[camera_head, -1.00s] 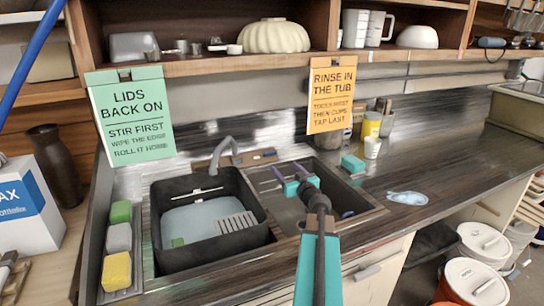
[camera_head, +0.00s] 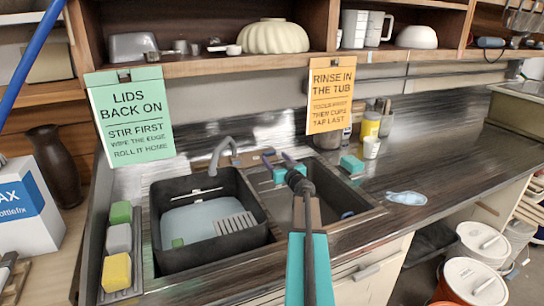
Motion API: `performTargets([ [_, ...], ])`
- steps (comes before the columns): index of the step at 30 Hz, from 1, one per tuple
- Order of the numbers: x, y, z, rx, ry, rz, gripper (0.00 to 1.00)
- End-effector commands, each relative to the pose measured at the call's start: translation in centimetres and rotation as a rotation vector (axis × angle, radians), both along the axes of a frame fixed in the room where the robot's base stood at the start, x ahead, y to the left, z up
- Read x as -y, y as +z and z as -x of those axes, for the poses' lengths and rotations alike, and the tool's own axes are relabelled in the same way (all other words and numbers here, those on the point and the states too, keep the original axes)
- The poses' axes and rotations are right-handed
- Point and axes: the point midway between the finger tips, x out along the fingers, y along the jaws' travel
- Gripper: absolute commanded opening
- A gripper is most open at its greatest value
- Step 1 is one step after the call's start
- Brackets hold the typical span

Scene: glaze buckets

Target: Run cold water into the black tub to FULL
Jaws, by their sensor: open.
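The black tub (camera_head: 170,258) sits in the left side of the sink. Pale bluish water or a pale surface shows in its bottom, with a light slotted piece (camera_head: 235,223) at its right and a small green thing at its front left. The grey curved tap (camera_head: 219,150) rises behind the tub, its spout over the tub's back right. No running stream is clear to see. My gripper (camera_head: 276,160) is open and empty, reaching over the back of the right basin, right of the tap. The tap's handle cannot be made out clearly.
Green, grey and yellow sponges (camera_head: 117,270) stand left of the tub. A teal block (camera_head: 352,163), a white cup (camera_head: 371,147) and a blue puddle-shaped thing (camera_head: 406,198) are on the right counter. Two hanging signs (camera_head: 337,95) and the shelf edge (camera_head: 240,62) are above.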

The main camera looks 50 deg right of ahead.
Motion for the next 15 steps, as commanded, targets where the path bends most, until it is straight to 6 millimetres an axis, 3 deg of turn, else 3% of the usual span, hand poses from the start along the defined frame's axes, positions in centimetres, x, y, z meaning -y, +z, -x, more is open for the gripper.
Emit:
performTargets([
  [6,0.9,0.0,-2.1,0.000,0.000,0.000,0.64],
  [15,1.4,0.0,-3.6,0.000,0.001,0.000,0.64],
])
